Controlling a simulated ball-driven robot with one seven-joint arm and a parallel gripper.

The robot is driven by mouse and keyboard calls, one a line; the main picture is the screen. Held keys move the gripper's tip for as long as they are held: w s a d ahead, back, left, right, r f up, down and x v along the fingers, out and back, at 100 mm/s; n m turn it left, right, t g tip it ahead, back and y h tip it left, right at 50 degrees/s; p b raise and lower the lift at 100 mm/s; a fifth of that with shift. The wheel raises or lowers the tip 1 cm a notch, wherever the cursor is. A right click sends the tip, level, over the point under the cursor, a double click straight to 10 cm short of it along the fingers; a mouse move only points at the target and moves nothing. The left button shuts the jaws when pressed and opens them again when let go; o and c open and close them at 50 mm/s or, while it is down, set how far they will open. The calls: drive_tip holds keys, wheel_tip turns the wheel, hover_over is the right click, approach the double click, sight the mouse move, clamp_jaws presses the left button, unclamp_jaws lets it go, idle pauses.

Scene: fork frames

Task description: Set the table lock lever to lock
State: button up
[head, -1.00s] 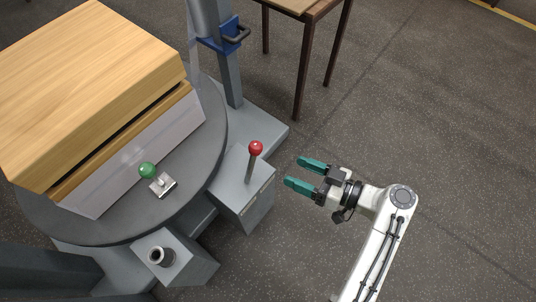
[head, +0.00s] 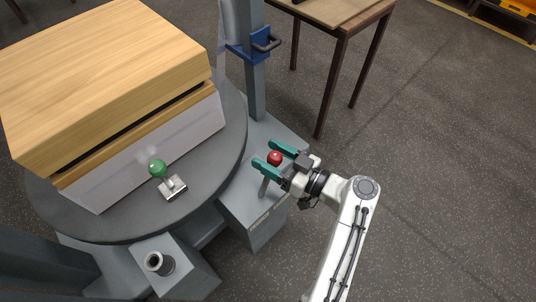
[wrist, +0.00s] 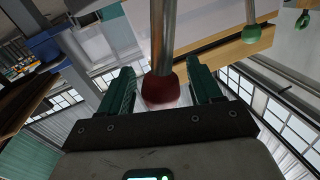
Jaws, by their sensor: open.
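A lever with a red ball knob (head: 275,158) rises from a grey box (head: 252,210) at the edge of the round table. My gripper (head: 274,158) is open, its teal fingers on either side of the red knob. In the wrist view the red knob (wrist: 160,90) and its metal rod sit between the two open fingers (wrist: 163,88), with gaps seen at both sides. A second lever with a green knob (head: 157,167) stands on a small metal bracket on the round table. I cannot tell which lever is the table lock; any box lettering is too small to read.
The round grey table (head: 120,225) carries a large wooden block (head: 105,75) on a pale base. A grey box with a short black tube (head: 160,263) stands at the front. A column with a blue bracket (head: 250,45) and a wooden table (head: 345,20) stand behind. Floor on the right is clear.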

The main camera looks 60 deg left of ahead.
drive_tip(key=shift+s+a, duration=0.25)
drive_tip(key=shift+a, duration=0.2)
clamp_jaws()
idle(0.4)
